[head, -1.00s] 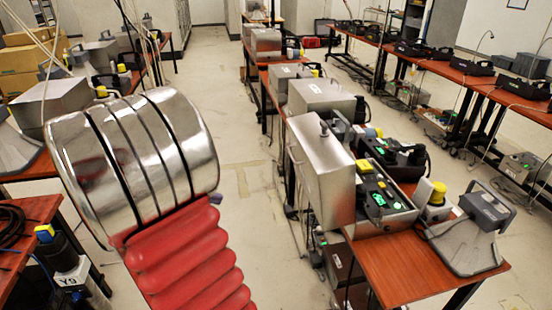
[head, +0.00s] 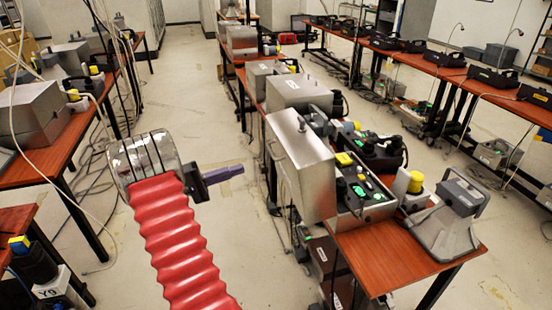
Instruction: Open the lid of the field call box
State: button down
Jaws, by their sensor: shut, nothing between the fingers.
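The field call box (head: 352,222) is a silver metal case on the near end of the middle red-brown bench. Its lid (head: 303,172) stands open, upright on the left side of the case. The inside panel (head: 362,184) shows, with green lights and a yellow part. My gripper (head: 240,169) has purple fingers and points right, over the aisle left of the lid. It looks shut and empty, apart from the lid. My red ribbed arm with its silver end collar is in front on the left.
A grey wedge-shaped unit (head: 446,217) and a yellow-topped device (head: 412,190) stand right of the box. More metal boxes (head: 298,92) line the bench behind. Another bench with a metal box (head: 35,114) is at left. The aisle floor (head: 190,95) is clear.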

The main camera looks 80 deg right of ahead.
aim_at(287, 153)
jog(key=shift+s, duration=0.1)
dwell(0.3)
jog(key=x, duration=1.4)
jog(key=shift+a, duration=0.15)
jog(key=shift+r, duration=0.1)
